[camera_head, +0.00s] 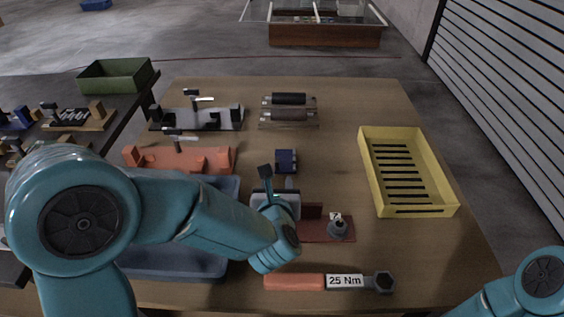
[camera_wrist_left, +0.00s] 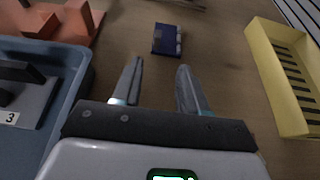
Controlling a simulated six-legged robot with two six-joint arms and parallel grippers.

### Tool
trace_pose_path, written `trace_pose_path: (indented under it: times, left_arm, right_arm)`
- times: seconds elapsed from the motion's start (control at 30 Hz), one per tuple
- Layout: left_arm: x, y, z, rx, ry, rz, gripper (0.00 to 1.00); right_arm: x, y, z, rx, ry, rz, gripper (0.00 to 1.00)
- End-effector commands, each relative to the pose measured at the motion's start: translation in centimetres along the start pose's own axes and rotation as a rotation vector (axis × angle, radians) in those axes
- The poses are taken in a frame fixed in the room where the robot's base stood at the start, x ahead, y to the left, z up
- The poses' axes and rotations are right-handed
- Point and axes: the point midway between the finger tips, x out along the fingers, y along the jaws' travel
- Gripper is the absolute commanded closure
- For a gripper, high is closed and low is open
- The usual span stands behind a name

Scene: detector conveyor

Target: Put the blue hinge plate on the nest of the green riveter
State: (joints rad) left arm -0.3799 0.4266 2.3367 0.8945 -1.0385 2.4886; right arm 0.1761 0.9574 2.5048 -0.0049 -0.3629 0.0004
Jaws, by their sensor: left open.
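A small dark blue piece with light grey parts along one side (camera_head: 287,160), which looks like the blue hinge plate, lies on the wooden table. It also shows in the left wrist view (camera_wrist_left: 167,40), ahead of the fingers. My left gripper (camera_head: 277,181) is open and empty, a short way on the near side of the blue piece and apart from it. Its two spread fingers show in the left wrist view (camera_wrist_left: 158,85). I cannot make out a green riveter or its nest in either view. My right gripper is out of view; only part of that arm shows at lower right.
A yellow slotted crate (camera_head: 439,209) stands right. A blue tray (camera_head: 214,271) lies partly behind my left arm. An orange fixture (camera_head: 180,158), a grey clamp fixture (camera_head: 197,116), rollers (camera_head: 288,114), a red-brown plate (camera_head: 343,236) and a torque wrench (camera_head: 296,283) surround it. A green bin (camera_head: 115,82) stands back left.

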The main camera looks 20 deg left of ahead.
Motion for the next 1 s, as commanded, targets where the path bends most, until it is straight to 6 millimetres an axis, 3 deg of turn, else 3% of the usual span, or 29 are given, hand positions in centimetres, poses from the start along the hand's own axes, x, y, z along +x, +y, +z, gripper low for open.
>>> trace_pose_path:
  times: [0.1, 0.3, 0.53, 0.8, 1.0]
  left_arm:
    - [3.1, 0.2, 0.0, -0.001, 0.003, 0.005, 0.57]
    - [6.7, 0.5, 0.1, 0.000, 0.002, 0.005, 0.57]
    - [8.6, 0.7, 0.3, -0.001, 0.001, 0.005, 0.57]
    - [12.4, 0.8, 0.5, -0.001, 0.001, 0.003, 0.57]
    - [12.8, 0.8, 0.4, -0.001, 0.001, 0.001, 0.57]
  right_arm:
    - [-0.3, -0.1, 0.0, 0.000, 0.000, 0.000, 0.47]
    - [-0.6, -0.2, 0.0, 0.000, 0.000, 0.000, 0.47]
    - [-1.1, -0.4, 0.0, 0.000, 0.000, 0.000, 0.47]
    - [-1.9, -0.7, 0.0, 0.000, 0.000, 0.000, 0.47]
    - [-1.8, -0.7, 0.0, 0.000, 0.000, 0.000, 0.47]
